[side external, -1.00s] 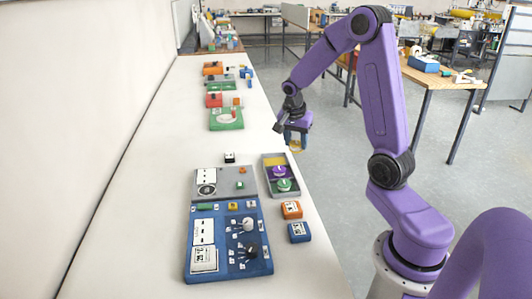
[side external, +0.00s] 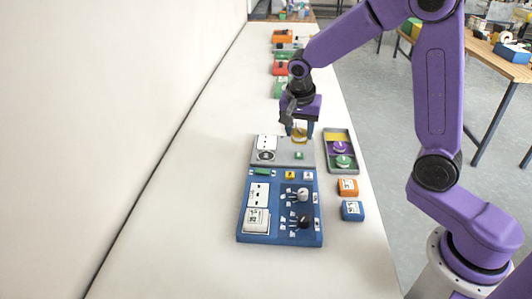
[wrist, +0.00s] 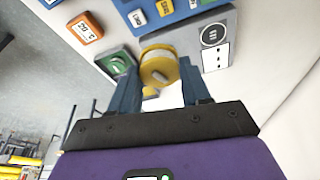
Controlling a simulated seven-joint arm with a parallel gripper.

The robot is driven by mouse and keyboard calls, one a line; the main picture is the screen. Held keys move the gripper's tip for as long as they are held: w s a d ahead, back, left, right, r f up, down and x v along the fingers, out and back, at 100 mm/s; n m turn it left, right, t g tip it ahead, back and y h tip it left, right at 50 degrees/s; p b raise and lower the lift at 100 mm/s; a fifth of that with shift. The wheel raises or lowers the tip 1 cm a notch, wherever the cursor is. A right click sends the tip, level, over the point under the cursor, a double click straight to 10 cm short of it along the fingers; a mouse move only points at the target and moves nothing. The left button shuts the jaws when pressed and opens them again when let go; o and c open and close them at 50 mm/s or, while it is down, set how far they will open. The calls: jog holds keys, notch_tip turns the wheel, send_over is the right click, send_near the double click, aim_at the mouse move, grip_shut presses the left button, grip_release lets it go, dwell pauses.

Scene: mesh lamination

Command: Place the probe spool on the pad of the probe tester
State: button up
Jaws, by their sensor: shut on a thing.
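My gripper (side external: 300,136) is shut on a yellow-rimmed, pale spool (side external: 299,134), taken as the probe spool. It holds the spool over the back right part of the grey panel; the exact height is unclear. In the wrist view the spool (wrist: 157,66) sits between the two blue fingers. The pad (wrist: 213,34) is bare and apart from the spool.
A grey tray (side external: 330,152) with purple and green spools stands to the right. A blue panel (side external: 270,239) with knobs adjoins the tester in front. Orange (side external: 348,187) and blue (side external: 352,210) blocks lie near the table's right edge. The table's left side (side external: 190,180) is clear.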

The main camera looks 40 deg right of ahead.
jog(key=w+f, duration=0.2)
jog(key=w, duration=0.2)
jog(key=w+f, duration=0.3)
jog(key=w, duration=0.1)
jog(key=w+f, duration=0.3)
jog(key=w, duration=0.1)
jog(key=shift+w+a+f, duration=0.1)
jog(key=shift+f, duration=0.1)
jog(key=shift+w+f, duration=0.6)
jog(key=shift+f, duration=1.6)
jog(key=shift+f, duration=0.15)
jog(key=o, duration=1.1)
jog(key=shift+c, duration=0.2)
